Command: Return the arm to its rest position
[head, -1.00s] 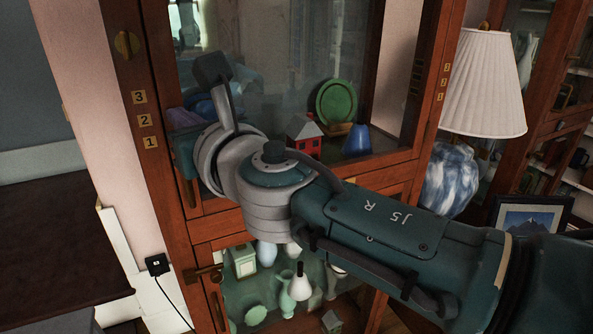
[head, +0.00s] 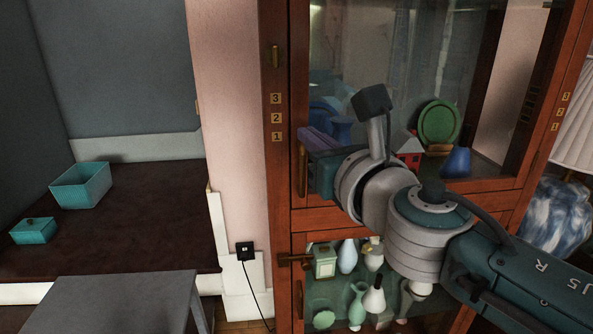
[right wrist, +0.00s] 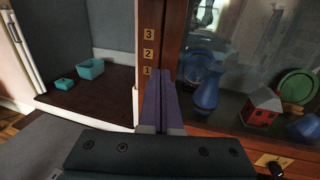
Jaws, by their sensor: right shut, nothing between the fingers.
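My right arm (head: 430,235) reaches in from the lower right of the head view, in front of the wooden cabinet (head: 277,185). My right gripper (head: 313,138) has purple fingers, partly hidden behind the wrist. In the right wrist view, the fingers (right wrist: 162,88) lie side by side, shut and empty. They point toward the cabinet's post with plates 3, 2 and 1. I cannot tell how far they are from the cabinet. My left gripper is out of view.
Behind the glass are a green plate (head: 438,122), a red house (head: 407,150) and a blue vase (right wrist: 206,93). A lamp (head: 556,215) stands at right. A teal open box (head: 82,185) and a lidded box (head: 33,231) sit on a dark surface at left. A grey table (head: 120,300) is nearby.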

